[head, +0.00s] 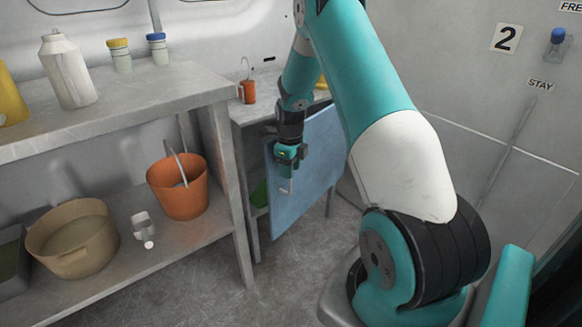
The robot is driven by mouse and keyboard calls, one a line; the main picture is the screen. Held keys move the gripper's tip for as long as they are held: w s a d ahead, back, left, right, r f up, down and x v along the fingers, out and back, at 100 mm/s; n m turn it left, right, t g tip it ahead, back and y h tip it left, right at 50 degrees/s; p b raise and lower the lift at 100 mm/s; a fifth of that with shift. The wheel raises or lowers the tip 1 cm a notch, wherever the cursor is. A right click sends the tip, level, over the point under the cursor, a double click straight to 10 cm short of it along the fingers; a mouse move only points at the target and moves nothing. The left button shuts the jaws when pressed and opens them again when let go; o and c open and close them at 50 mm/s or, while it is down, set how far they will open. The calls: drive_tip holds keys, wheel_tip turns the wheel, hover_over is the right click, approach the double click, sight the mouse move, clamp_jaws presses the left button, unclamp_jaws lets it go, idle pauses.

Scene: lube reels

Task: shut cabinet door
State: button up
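The blue cabinet door (318,170) stands open, swung out from the grey cabinet (240,112) at the back. Part of the cabinet's inside shows to the left of the door, with something green (259,194) low in it. My gripper (287,190) hangs in front of the door's face near its left edge, pointing down. I cannot tell whether it touches the door. Its fingers are small and partly hidden, so I cannot tell whether they are open or shut. My arm covers part of the cabinet behind the door.
A grey two-level bench (150,95) stands at left, holding a white bottle (68,72) and two capped jars above. An orange bucket (180,190) and a tan tub (72,242) are on its lower shelf. An orange oil can (248,90) stands on the cabinet. Floor (285,275) in front is clear.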

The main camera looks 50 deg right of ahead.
wheel_tip(320, 180, up, 17)
drive_tip(key=p, duration=0.3)
drive_tip(key=shift+r, duration=0.2)
drive_tip(key=shift+c, duration=0.4)
drive_tip(key=shift+d+f, duration=0.1)
drive_tip(key=shift+f, duration=0.05)
drive_tip(key=c, duration=0.4)
drive_tip(key=f+n, duration=0.1)
drive_tip(key=n, duration=0.1)
drive_tip(key=s+f+n+t+b, duration=0.1)
drive_tip(key=f, duration=0.1)
drive_tip(key=s+d+f+n+t+b, duration=0.1)
drive_tip(key=n, duration=0.1)
drive_tip(key=shift+s+f+n+y, duration=0.15)
drive_tip(key=shift+f+n+y, duration=0.15)
drive_tip(key=shift+y, duration=0.1)
clamp_jaws()
drive_tip(key=w+a+f+n+t+b, duration=0.1)
drive_tip(key=w+f+n+t+b, duration=0.3)
drive_tip(key=n, duration=0.6)
wheel_tip(320, 180, down, 4)
drive_tip(key=t+b, duration=0.2)
drive_tip(key=t, duration=0.1)
drive_tip(key=shift+a, duration=0.2)
